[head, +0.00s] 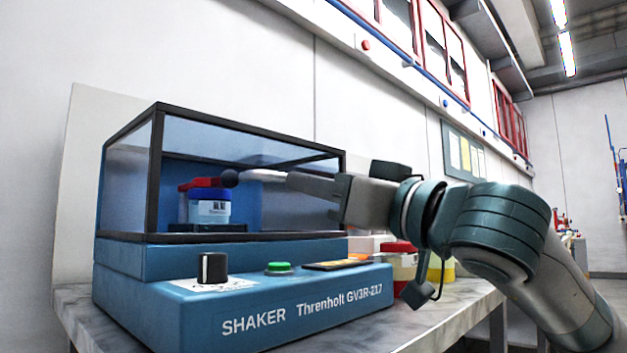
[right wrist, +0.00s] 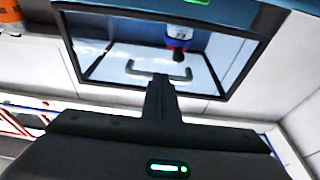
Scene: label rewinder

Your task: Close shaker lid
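The blue shaker (head: 250,309) stands on a bench in the head view. Its lid (head: 127,190) is a clear hood with a black frame above the base; I cannot tell whether it is fully seated. In the right wrist view the lid frame (right wrist: 77,58) surrounds a clear panel with a dark bent handle (right wrist: 135,70). My right gripper (head: 245,176) reaches in from the right at the lid's front. Its fingers (right wrist: 160,80) look together, tips at the middle of the handle; a firm hold is not clear. My left gripper is not in view.
A black knob (head: 212,267) and green button (head: 279,267) are on the shaker's front. Red-lidded and yellow containers (head: 400,249) stand on the bench right of it, behind my right arm.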

